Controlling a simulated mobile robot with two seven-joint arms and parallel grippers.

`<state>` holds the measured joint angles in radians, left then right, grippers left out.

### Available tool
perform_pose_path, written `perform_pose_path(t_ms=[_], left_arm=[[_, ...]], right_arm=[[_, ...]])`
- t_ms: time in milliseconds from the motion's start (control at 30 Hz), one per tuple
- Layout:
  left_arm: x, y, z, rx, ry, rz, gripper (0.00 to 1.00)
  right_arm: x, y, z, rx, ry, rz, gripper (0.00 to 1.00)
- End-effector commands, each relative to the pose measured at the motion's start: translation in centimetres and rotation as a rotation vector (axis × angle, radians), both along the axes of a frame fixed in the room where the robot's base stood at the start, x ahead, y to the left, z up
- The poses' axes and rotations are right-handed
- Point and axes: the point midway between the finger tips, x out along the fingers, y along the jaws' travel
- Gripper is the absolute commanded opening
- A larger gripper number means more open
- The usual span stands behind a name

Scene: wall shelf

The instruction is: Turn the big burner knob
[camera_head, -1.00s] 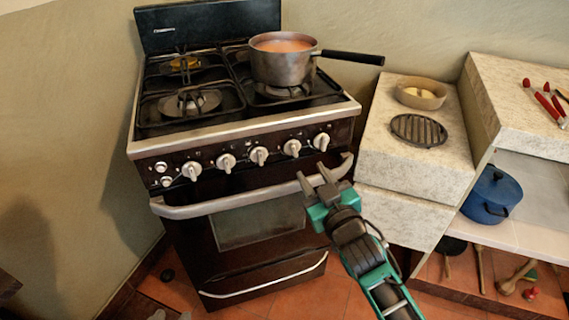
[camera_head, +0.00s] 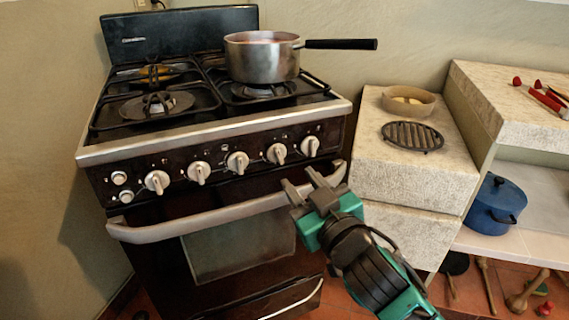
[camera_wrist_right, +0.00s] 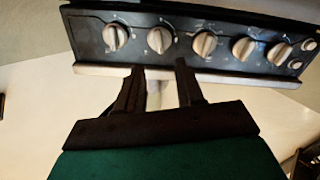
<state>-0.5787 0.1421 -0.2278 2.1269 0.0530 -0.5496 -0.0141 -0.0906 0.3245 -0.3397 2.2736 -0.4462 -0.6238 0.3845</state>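The stove's dark front panel (camera_head: 218,175) carries a row of several pale knobs. The rightmost knob (camera_head: 310,146) and the one beside it (camera_head: 277,153) are closest to my right gripper. I cannot tell which knob belongs to the big burner. The row also shows in the right wrist view, with one end knob (camera_wrist_right: 115,37) at upper left. My right gripper (camera_head: 303,180) is open, its fingers apart, below the right end of the row and near the oven handle. It touches no knob. In the right wrist view its fingers (camera_wrist_right: 162,78) point toward the panel. My left gripper is not in view.
The oven handle (camera_head: 215,216) juts out below the knobs. A stone counter (camera_head: 405,170) with a bowl (camera_head: 408,101) and a round grate (camera_head: 412,136) is right of the stove. A blue pot (camera_head: 494,205) sits farther right.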

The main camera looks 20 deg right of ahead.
Motion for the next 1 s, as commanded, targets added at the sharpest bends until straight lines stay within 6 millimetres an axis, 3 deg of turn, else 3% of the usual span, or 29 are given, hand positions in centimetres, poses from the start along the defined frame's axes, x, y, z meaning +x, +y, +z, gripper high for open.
perform_pose_path(t_ms=[300,500,933,1000], left_arm=[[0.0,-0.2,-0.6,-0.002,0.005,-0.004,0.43],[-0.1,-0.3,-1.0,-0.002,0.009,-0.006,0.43],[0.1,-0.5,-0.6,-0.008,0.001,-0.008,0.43],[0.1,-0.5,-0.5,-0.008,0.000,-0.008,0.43]], right_arm=[[5.0,0.6,-0.1,-0.003,-0.003,0.000,0.37],[7.1,0.8,-0.1,-0.001,-0.001,0.000,0.37],[7.8,0.9,0.0,-0.001,0.001,0.000,0.37],[7.8,0.9,0.0,-0.001,0.001,0.000,0.31]])
